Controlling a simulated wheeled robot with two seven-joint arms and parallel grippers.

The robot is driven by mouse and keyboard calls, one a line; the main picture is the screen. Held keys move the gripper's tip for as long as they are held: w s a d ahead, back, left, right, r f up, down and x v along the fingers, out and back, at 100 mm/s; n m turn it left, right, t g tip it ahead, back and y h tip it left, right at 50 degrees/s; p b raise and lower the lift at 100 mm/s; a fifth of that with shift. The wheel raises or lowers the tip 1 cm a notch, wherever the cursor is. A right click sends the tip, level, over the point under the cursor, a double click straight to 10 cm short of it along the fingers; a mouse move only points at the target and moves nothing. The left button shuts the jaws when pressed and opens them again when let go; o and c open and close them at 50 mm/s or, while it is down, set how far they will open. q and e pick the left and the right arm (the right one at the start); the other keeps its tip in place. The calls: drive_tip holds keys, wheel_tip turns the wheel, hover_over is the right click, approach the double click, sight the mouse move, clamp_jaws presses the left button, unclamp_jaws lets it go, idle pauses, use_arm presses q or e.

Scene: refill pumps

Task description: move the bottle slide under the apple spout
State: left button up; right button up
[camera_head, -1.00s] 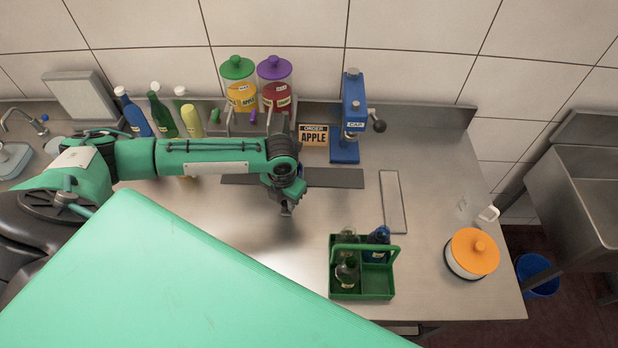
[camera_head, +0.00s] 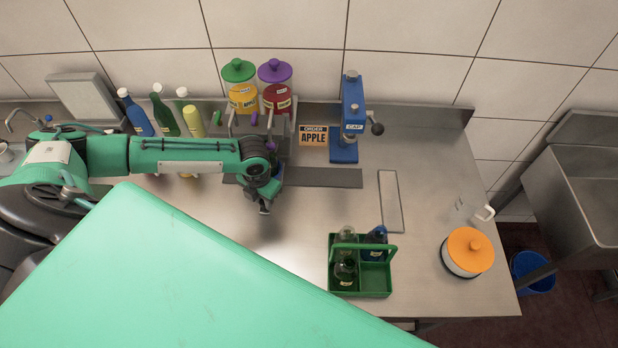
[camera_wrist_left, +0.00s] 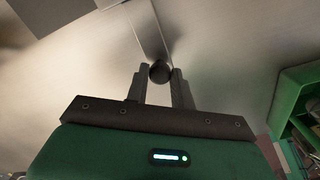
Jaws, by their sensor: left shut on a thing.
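My left gripper (camera_head: 265,209) is low over the counter, in front of the dark slide track (camera_head: 325,177). In the left wrist view its fingers (camera_wrist_left: 159,84) are shut on a dark round knob (camera_wrist_left: 158,71) with a thin rod running away from it. The body of the bottle slide is hidden behind my left arm. The apple dispenser (camera_head: 242,101), with a green lid and yellow juice, stands at the back, left of the purple-lidded dispenser (camera_head: 276,100). A green tap (camera_head: 216,115) shows near the apple dispenser; its spout's lower end is hidden. My right gripper is not in view.
An order sign (camera_head: 313,136) reads APPLE. A blue cap press (camera_head: 351,125) stands right of it. A green carrier (camera_head: 361,285) with several bottles sits at front right, beside an orange-lidded pot (camera_head: 469,251). Several coloured bottles (camera_head: 164,113) stand behind my arm.

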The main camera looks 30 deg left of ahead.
use_arm(q)
drive_tip(key=shift+s+a+p, duration=0.25)
drive_tip(key=shift+s+a, duration=0.15)
drive_tip(key=shift+a, duration=0.4)
drive_tip(key=shift+s+a+p, duration=0.3)
drive_tip(key=shift+s+a, duration=0.05)
drive_tip(key=shift+a, duration=0.5)
drive_tip(key=shift+s+a+p, duration=0.25)
drive_tip(key=shift+s+a, duration=0.15)
drive_tip(key=shift+a, duration=0.4)
drive_tip(key=shift+s+a+p, duration=0.25)
drive_tip(key=shift+a+p, duration=0.05)
drive_tip(key=shift+a, duration=0.2)
drive_tip(key=o, duration=0.8)
drive_tip(key=shift+o, duration=0.4)
